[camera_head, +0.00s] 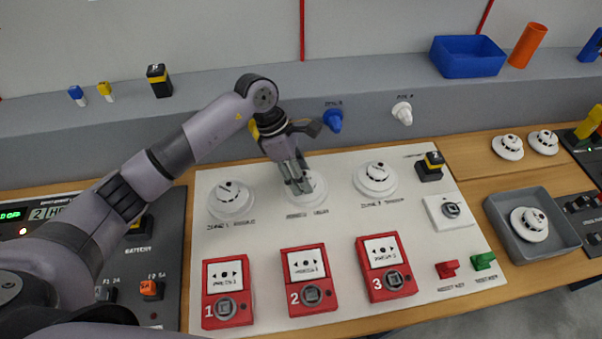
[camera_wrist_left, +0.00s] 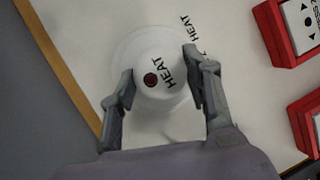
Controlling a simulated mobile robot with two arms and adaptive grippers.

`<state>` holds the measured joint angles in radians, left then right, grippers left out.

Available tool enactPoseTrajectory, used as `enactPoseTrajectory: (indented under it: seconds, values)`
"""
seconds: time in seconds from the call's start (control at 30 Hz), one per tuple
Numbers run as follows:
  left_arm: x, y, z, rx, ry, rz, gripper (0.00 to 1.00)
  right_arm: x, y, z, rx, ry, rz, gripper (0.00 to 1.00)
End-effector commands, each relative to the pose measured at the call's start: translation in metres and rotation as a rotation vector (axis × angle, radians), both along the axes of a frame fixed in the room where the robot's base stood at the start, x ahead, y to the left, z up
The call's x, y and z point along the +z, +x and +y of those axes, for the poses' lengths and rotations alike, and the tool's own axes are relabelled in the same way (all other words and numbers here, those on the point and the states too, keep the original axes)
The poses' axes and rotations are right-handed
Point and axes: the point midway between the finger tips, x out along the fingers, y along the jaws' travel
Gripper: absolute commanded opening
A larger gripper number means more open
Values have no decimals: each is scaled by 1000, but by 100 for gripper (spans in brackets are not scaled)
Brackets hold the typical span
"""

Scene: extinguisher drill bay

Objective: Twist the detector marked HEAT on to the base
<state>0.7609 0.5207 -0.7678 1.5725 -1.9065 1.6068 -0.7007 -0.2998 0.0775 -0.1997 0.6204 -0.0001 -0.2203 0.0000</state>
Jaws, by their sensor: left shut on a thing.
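The white detector marked HEAT (camera_wrist_left: 150,62) has a dark red centre and sits between the fingers of my left gripper (camera_wrist_left: 160,88), which is shut on it. In the head view my left gripper (camera_head: 300,184) points down over the middle of the white panel, and its fingers hide part of the detector. The white round base (camera_head: 318,187) shows around and under it. In the wrist view the base's pale rim (camera_wrist_left: 122,48) surrounds the detector, with a second HEAT marking beside it. I cannot tell whether the detector is seated. My right gripper is not in view.
White detectors stand left (camera_head: 231,200) and right (camera_head: 375,179) on the panel (camera_head: 340,222). Red call points (camera_head: 228,291) line the front. A grey tray (camera_head: 493,215) holds another detector (camera_head: 529,223); two more (camera_head: 508,147) lie behind it. A blue bin (camera_head: 467,56) stands on the ledge.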

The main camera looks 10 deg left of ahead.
Motion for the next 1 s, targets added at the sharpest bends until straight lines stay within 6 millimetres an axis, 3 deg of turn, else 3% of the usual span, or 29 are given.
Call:
enactPoseTrajectory:
  seconds: [0.03,1.0]
  values:
    - [-3,-8,-5,-16,-6,22,0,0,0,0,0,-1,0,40]
    - [-3,-8,-4,-15,-9,25,0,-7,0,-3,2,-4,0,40]
